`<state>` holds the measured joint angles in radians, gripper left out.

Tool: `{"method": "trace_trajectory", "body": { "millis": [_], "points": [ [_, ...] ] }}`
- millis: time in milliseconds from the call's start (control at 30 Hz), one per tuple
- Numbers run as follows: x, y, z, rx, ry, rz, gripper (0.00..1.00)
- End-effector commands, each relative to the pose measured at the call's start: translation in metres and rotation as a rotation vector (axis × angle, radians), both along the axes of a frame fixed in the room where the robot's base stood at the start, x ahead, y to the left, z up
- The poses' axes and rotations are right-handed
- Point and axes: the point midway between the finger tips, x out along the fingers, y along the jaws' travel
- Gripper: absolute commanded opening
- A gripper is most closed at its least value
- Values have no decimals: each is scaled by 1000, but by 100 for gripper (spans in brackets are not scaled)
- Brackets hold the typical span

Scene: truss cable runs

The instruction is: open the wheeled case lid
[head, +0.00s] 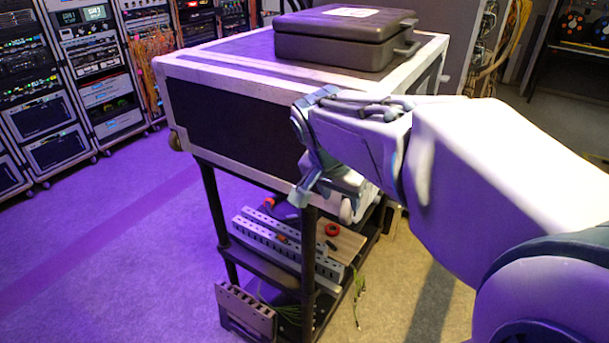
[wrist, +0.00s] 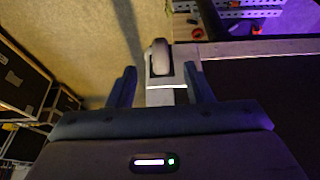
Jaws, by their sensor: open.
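The large wheeled case (head: 235,128) has dark panels and pale metal edging, and rests on a black cart in the head view. Small wheels show at its lower left (head: 175,141) and lower right (head: 346,210). No open lid gap shows. My gripper (head: 322,188) is at the case's near right corner, pointing down, and my arm hides part of that side. In the wrist view my open gripper (wrist: 160,72) has a pale wheel and its grey bracket (wrist: 160,58) between its fingers. I cannot tell whether the fingers touch it. The case's dark panel (wrist: 265,85) lies to the right.
A smaller black case (head: 335,38) with a handle lies on the large case. The cart's shelf (head: 262,268) holds perforated metal rails, a red ring (head: 332,229) and cables. Equipment racks (head: 95,65) stand at the left. The floor (head: 110,260) at left is clear.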

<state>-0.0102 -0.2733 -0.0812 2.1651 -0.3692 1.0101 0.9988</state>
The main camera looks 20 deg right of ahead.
Motion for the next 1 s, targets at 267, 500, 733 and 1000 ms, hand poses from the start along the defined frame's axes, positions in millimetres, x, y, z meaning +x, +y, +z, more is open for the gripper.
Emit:
{"method": "trace_trajectory", "body": {
  "millis": [267, 500, 733, 1000],
  "points": [
    [12, -17, -52, 0, 5, 2, 46],
    [18, -24, -73, 1, 1, 1, 46],
    [19, -24, -75, 0, 0, 1, 46],
    [19, -24, -75, 0, 0, 1, 0]
  ]
}}
